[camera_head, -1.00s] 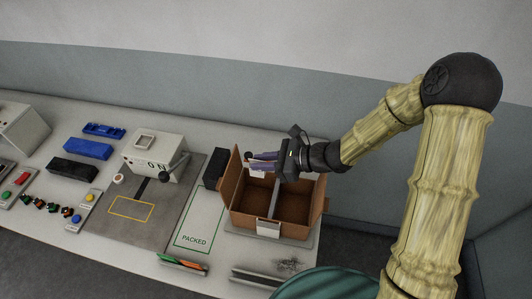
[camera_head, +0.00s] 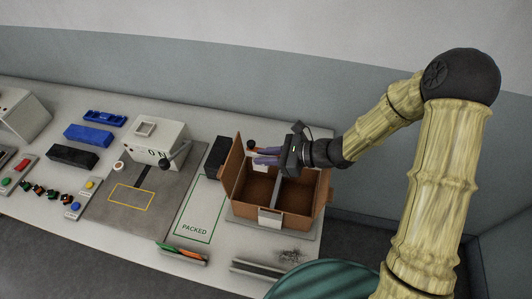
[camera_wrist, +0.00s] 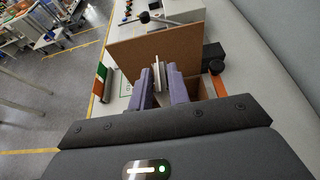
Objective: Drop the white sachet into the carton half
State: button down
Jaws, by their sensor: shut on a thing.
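My gripper (camera_head: 265,156) reaches in from the right over the open brown carton (camera_head: 300,198), its purple fingers pointing left above the back of the left half. In the wrist view my gripper (camera_wrist: 164,85) is shut on the white sachet (camera_wrist: 158,72), which shows as a thin pale edge between the fingers. The sachet is hard to make out in the head view. A grey divider splits the carton into a left and a right half. A carton wall (camera_wrist: 150,45) stands just beyond the fingertips.
A white box with a lever (camera_head: 158,142) stands farther left. A grey rail (camera_head: 262,270) lies in front.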

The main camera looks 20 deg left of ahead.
jog(key=shift+f+b, duration=0.45)
jog(key=shift+f, duration=0.7)
jog(key=c, duration=1.3)
grip_release()
jog(key=shift+o, duration=0.2)
jog(key=shift+d+r, duration=0.1)
jog(key=shift+d, duration=0.05)
jog(key=b+v, duration=0.2)
jog(key=v, duration=1.5)
jog(key=shift+r+b, duration=0.15)
jog(key=shift+b, duration=0.25)
jog(key=shift+w, duration=0.1)
